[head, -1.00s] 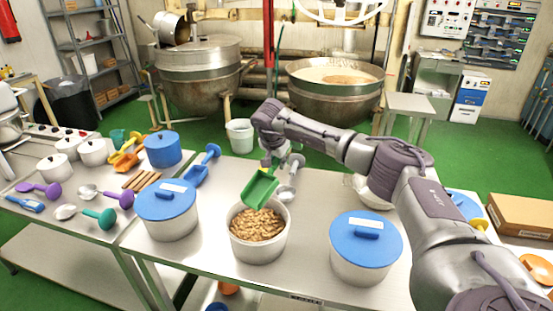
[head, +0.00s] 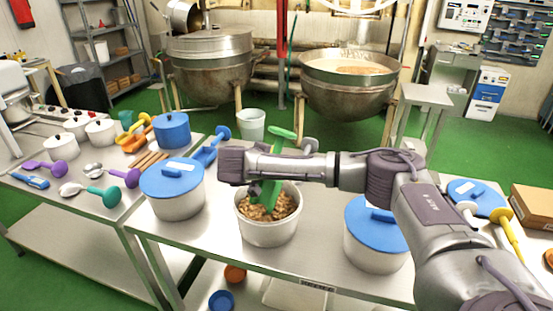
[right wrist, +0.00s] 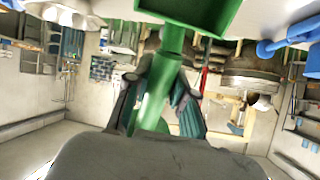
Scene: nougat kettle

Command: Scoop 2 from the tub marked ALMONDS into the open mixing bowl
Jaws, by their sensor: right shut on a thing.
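An open white tub (head: 268,233) of brown nuts stands on the steel table in the middle of the head view. No readable label shows on it. My right gripper (head: 262,185) is shut on a green scoop (head: 284,142), above the tub. The scoop is steeply tilted, its lower part at the nuts; my gripper partly covers it, so I cannot tell how full it is. In the right wrist view, the scoop's handle (right wrist: 155,95) runs between my fingers. The mixing bowl is not clearly visible; my arm covers part of the table. My left gripper is not in view.
Blue-lidded tubs stand left (head: 175,205) and right (head: 372,245) of the open tub. A blue scoop (head: 213,145) lies behind the left one. The side table (head: 60,215) holds pots, spoons and scoops. Large kettles (head: 350,95) stand behind.

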